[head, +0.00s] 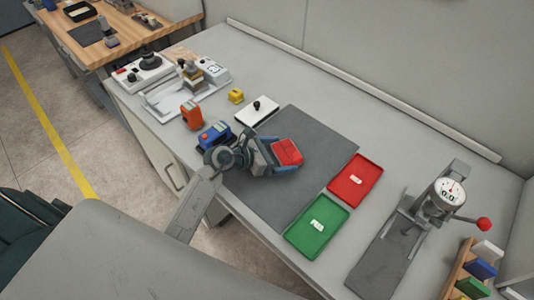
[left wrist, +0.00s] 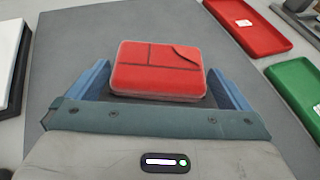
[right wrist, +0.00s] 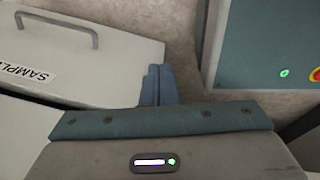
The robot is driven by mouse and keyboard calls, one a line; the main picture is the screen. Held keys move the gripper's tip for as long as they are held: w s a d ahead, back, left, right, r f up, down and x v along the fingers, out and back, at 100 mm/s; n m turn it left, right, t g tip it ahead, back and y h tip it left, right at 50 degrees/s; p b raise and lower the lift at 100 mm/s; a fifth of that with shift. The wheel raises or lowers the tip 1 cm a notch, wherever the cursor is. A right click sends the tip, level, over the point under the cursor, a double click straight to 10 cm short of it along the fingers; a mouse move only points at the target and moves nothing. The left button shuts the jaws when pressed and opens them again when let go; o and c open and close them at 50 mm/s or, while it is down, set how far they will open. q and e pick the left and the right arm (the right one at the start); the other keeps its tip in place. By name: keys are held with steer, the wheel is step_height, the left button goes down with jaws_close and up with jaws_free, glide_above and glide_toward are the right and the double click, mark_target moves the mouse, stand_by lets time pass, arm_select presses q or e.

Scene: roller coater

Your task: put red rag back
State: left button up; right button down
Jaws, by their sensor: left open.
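The red rag (head: 287,151) is a folded red pad with dark fold lines, lying over the grey mat (head: 304,130). My left gripper (head: 277,160) is open at the rag, with one blue finger on each side of it. In the left wrist view the rag (left wrist: 157,72) sits between the spread fingers, with small gaps beside it. Its near edge is close to the palm. My right gripper (right wrist: 158,85) is shut and empty, pointing down over the floor beside a cabinet; it is not seen in the head view.
A red tray (head: 369,166) and a green tray (head: 300,243), each with a white label, lie right of the mat. A dial gauge stand (head: 445,196) stands further right. A blue device (head: 214,133), an orange device (head: 191,115) and a white plate (head: 250,117) lie left.

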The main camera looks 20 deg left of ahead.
arm_select(q)
steer(key=b+v, duration=0.3)
steer(key=v, duration=0.7)
steer(key=shift+s+a+f, duration=0.1)
steer(key=shift+f, duration=0.05)
steer(key=shift+v, duration=0.95)
